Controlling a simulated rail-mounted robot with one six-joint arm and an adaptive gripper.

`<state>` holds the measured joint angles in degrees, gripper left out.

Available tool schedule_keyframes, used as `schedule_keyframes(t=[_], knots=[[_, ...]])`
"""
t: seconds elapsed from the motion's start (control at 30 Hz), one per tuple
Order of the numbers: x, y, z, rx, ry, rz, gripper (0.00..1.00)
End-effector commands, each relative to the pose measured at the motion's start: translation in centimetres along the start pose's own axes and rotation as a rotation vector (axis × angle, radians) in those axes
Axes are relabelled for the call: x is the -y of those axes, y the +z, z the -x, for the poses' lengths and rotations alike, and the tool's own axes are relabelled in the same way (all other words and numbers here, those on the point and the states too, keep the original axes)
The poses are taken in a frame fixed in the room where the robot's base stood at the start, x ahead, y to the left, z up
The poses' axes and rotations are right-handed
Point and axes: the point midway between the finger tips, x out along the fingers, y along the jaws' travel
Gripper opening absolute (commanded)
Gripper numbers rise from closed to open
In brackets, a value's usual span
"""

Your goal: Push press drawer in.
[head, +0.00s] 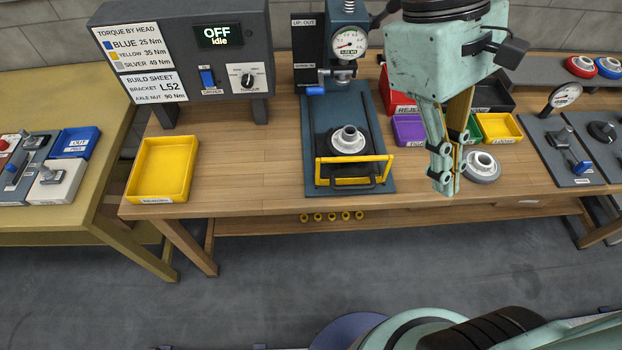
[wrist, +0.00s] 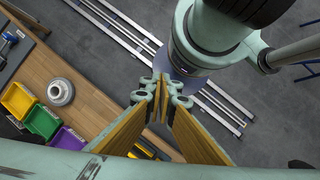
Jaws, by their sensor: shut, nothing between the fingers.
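The press (head: 349,45) stands on the bench with its dial and ram at the back of a blue base plate. Its drawer (head: 355,183) sits out toward the front of the plate, with a yellow guard frame and a dark handle at its front. A grey metal hub (head: 348,138) rests in the drawer, in front of the ram. My gripper (head: 445,188) points down to the right of the drawer, apart from it and close to a loose hub in the picture. Its fingers are shut and empty, as the wrist view (wrist: 160,92) also shows. The drawer is not clearly visible in the wrist view.
The loose flanged hub (head: 481,167) is on the bench, also in the wrist view (wrist: 61,91). Red, purple, green and yellow bins (head: 500,127) stand behind my gripper. A yellow tray (head: 163,169) and control panel (head: 190,60) are at left. Bench between tray and press is clear.

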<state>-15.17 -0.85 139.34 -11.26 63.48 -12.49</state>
Motion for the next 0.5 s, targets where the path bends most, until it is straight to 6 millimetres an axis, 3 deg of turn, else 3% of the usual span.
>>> schedule_keyframes(t=[0.5], knots=[[0.3,-2.3,-2.9,0.219,0.040,0.229,0.00]])
